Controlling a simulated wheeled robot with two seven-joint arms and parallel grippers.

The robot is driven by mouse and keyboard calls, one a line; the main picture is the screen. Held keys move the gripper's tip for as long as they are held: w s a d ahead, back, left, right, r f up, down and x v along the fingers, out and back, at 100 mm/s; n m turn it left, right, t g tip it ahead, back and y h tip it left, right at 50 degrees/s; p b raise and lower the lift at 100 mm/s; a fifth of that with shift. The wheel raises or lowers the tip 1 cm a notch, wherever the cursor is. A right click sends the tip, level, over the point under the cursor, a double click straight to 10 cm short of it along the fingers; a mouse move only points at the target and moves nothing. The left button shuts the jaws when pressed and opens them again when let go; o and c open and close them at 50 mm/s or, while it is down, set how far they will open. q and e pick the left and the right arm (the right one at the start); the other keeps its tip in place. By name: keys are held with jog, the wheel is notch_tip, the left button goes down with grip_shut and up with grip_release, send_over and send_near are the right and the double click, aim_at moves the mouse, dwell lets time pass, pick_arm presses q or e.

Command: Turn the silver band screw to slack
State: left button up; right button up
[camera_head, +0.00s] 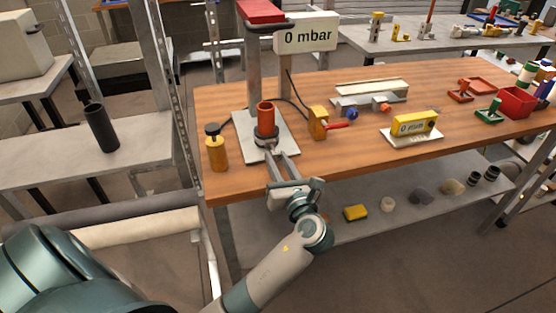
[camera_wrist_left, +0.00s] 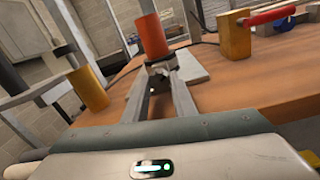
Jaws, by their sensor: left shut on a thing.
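An orange-red cylinder (camera_head: 265,114) stands upright in a dark collar with a silver band (camera_head: 266,139) on a grey plate at the left of the bench. My left gripper (camera_head: 269,151) reaches in from the front, its two long fingers converging at the front of the band. In the left wrist view the fingertips (camera_wrist_left: 161,80) meet just below the orange-red cylinder (camera_wrist_left: 151,38), at the silver band (camera_wrist_left: 158,65). They are shut on the band screw, which is too small and covered to make out clearly. My right gripper is not in view.
A sign (camera_head: 306,35) reading "0 mbar" stands behind the cylinder. A brass-coloured bottle (camera_head: 217,154) is close on the left; a yellow valve block (camera_head: 318,122) with a red handle is on the right. A yellow gauge (camera_head: 414,124) sits further right. Bare wood lies between.

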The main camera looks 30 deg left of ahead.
pick_arm(q)
jog(key=shift+r+n+p, duration=0.1)
jog(key=shift+n+p, duration=0.3)
jog(key=shift+n, duration=0.1)
jog(key=n+p, duration=0.1)
jog(key=n, duration=0.1)
jog(key=shift+n+p, duration=0.4)
jog(key=shift+n, duration=0.8)
jog(key=shift+n+h+p, duration=0.3)
jog(key=shift+n, duration=1.1)
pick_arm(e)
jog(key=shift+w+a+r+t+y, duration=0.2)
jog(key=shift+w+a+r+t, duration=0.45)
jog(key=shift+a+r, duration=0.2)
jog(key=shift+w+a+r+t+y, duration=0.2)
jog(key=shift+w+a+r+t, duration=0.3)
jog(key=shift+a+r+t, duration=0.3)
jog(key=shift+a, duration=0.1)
pick_arm(q)
jog(key=o, duration=1)
jog(key=shift+o, duration=0.2)
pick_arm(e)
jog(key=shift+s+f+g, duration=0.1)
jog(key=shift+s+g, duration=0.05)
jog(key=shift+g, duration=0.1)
